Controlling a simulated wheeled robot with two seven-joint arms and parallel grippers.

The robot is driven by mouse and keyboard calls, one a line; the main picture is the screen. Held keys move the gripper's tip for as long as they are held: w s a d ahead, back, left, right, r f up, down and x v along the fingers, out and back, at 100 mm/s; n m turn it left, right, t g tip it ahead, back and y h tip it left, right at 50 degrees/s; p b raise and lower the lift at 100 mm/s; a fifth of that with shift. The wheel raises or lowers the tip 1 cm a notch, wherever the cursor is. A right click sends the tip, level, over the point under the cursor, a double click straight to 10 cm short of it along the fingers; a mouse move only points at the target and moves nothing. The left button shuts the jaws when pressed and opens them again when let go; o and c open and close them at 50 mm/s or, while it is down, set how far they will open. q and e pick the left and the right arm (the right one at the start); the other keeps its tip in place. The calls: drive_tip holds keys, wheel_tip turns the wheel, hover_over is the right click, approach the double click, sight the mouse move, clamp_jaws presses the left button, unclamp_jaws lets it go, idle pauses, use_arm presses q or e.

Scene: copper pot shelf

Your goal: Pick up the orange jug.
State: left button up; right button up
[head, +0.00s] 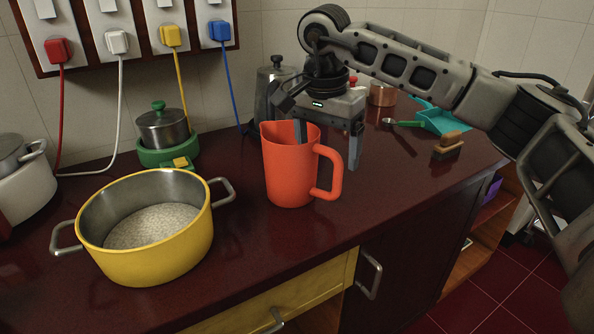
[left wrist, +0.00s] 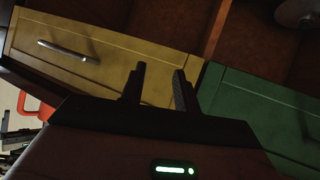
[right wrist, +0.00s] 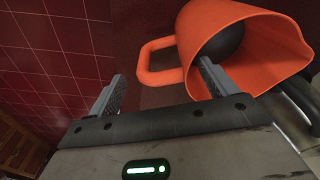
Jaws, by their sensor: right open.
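The orange jug (head: 287,170) stands upright on the dark red counter, its handle towards the right. My right gripper (head: 327,148) is open above it. One finger reaches into the jug's mouth and the other hangs outside, past the handle. In the right wrist view the jug (right wrist: 262,50) lies ahead, with its handle between the spread fingers (right wrist: 162,85). I cannot tell whether a finger touches it. My left gripper (left wrist: 158,80) shows only in its wrist view, open and empty, facing drawer fronts. An orange piece at that view's left edge looks like the jug.
A yellow pot (head: 150,255) of pale grains stands left of the jug. A moka pot (head: 272,95) is close behind it. A brush (head: 447,147) and teal dustpan (head: 440,120) lie to the right. The counter in front of the jug is clear.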

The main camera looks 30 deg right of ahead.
drive_tip(key=shift+d+f, duration=0.1)
drive_tip(key=shift+f, duration=0.45)
drive_tip(key=shift+r, duration=0.1)
drive_tip(key=c, duration=1.6)
use_arm(q)
drive_tip(key=shift+f, duration=0.15)
use_arm(e)
drive_tip(key=shift+c, duration=0.2)
drive_tip(key=shift+r, duration=0.1)
